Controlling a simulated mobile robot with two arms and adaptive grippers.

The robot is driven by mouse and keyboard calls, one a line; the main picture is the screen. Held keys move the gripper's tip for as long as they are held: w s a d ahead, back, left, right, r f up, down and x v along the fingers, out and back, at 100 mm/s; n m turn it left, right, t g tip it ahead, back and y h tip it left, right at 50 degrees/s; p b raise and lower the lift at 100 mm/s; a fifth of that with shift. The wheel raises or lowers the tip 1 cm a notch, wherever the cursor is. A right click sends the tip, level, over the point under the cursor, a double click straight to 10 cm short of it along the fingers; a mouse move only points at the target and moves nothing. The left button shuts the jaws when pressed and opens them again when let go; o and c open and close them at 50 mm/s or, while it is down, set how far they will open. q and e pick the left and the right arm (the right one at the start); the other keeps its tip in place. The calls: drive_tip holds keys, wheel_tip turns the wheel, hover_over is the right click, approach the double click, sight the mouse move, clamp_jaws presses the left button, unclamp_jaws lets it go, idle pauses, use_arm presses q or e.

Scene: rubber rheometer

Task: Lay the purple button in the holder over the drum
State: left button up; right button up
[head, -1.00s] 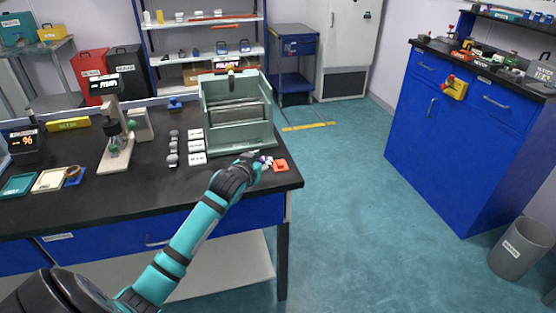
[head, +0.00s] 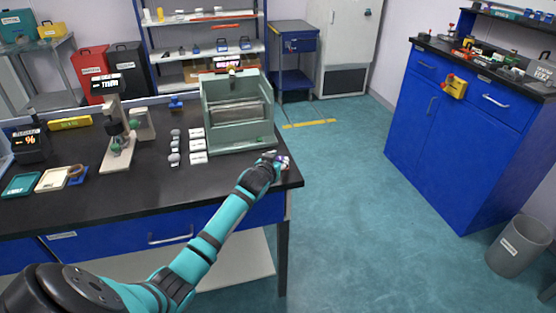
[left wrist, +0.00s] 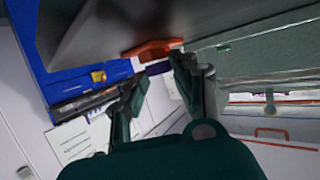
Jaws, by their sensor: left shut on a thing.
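The purple button (left wrist: 158,68) shows between the fingertips of my left gripper (left wrist: 160,75) in the left wrist view, and the fingers are shut on it. In the head view my left gripper (head: 274,160) is at the right front corner of the bench, just right of the grey-green machine. Only a little of the button shows there. The drum (head: 237,114) lies horizontally inside the open-fronted machine frame (head: 242,142). A small part (head: 232,72) sits at the frame's top; I cannot make out the holder clearly. My right gripper is not in view.
An orange piece (left wrist: 152,48) is close beyond the fingertips in the wrist view. White blocks (head: 198,145) and grey pieces (head: 174,158) stand left of the machine. A beige stand (head: 118,145) is farther left. The bench front (head: 130,195) is mostly clear.

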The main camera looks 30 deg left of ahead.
use_arm(q)
drive_tip(key=shift+f, duration=0.25)
drive_tip(key=o, duration=0.8)
drive_tip(key=shift+o, duration=0.2)
drive_tip(key=shift+f+b, duration=0.1)
drive_tip(key=shift+b, duration=0.4)
drive_tip(key=v, duration=1.7)
drive_tip(key=shift+d+b, duration=0.4)
drive_tip(key=shift+d, duration=0.05)
